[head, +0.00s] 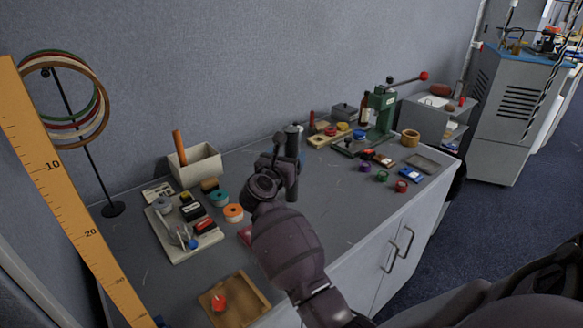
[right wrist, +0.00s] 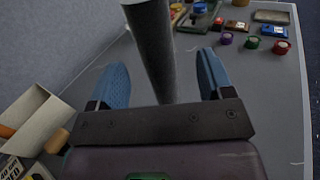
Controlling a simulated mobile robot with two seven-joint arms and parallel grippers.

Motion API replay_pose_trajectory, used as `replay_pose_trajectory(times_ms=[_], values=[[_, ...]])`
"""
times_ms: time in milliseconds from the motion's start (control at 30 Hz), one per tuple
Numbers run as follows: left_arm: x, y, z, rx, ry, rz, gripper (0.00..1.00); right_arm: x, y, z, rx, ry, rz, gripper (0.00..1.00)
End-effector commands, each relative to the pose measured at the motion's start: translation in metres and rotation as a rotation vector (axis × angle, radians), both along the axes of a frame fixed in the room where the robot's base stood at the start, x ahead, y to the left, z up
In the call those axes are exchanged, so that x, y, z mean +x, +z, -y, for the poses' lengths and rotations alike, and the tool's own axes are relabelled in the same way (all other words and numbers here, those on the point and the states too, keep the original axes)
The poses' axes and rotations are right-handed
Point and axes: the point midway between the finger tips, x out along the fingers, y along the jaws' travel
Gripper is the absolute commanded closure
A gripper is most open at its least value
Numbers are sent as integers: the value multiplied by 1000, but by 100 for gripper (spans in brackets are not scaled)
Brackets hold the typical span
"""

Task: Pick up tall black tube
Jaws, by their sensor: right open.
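The tall black tube (head: 292,165) stands upright on the grey table, near the middle. In the right wrist view the tube (right wrist: 155,45) rises between my two blue fingers and runs out of the top of the picture. My right gripper (head: 279,152) is at the tube in the head view and hides part of it. In the right wrist view my right gripper (right wrist: 162,75) is open, with a gap showing between the tube and each finger. My left gripper is not in view.
A white box (head: 196,166) and a tray of small items (head: 180,250) stand left of the tube. A wooden tray (head: 250,292) lies at the near edge. A green press (head: 383,110) and several small coloured pots stand to the right.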

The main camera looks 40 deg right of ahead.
Motion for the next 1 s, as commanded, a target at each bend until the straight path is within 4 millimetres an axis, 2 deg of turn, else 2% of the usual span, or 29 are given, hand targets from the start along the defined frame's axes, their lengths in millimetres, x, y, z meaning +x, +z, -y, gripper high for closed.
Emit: replay_pose_trajectory(times_ms=[400,733,1000], values=[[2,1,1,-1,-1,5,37,29,-2,36,-3,-1,-1,26],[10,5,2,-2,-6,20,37,32,-2,40,-1,0,0,26],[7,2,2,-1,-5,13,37,32,-2,40,-2,-1,-1,66]])
